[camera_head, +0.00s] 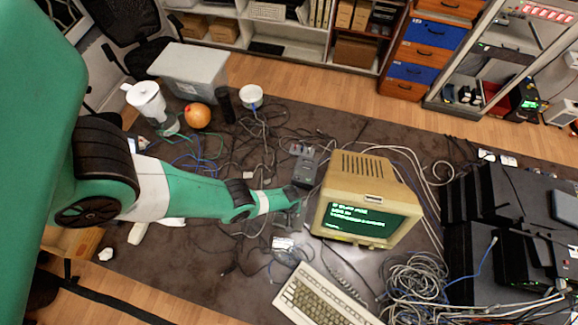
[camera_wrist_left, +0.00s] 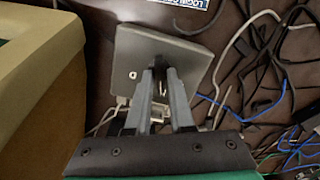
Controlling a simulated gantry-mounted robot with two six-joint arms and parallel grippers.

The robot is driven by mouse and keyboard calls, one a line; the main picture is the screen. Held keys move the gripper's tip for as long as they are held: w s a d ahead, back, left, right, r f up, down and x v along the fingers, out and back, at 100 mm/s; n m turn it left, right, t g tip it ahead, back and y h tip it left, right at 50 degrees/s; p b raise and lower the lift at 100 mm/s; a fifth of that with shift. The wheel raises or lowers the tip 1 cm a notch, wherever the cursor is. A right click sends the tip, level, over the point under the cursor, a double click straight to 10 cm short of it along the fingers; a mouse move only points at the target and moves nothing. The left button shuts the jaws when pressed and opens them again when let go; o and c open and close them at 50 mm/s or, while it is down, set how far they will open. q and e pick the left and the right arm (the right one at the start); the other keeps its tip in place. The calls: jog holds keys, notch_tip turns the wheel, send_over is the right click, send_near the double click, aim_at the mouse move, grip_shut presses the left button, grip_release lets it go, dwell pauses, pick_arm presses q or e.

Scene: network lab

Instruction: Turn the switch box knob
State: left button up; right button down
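The switch box (camera_wrist_left: 192,58) is a flat grey square box, tilted in the left wrist view, with a small pale round mark on its left part. My left gripper (camera_wrist_left: 160,68) is over the middle of the box's face, with its two fingers straddling a narrow dark gap. The knob itself cannot be made out; the fingertips cover that spot. I cannot tell if the fingers touch or grip it. In the head view the left gripper (camera_head: 295,196) is left of the old computer, and the box cannot be made out clearly there. My right gripper is not in view.
The beige computer (camera_head: 372,200) stands close beside the left gripper. A keyboard (camera_head: 322,297) lies in front of it. A dark grey device (camera_head: 305,167) sits behind the gripper. Loose cables (camera_head: 425,285) cover much of the table. A white label (camera_wrist_left: 192,3) lies beyond the box.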

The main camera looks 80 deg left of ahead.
pick_arm(q)
grip_shut()
jog(key=shift+m, duration=0.3)
jog(key=m, duration=0.3)
jog(key=shift+b, duration=0.3)
jog(key=m, duration=0.3)
jog(key=shift+f+m, duration=0.1)
jog(key=shift+m, duration=0.3)
jog(key=m, duration=0.3)
jog(key=shift+m+b, duration=0.35)
jog(key=shift+m, duration=2.25)
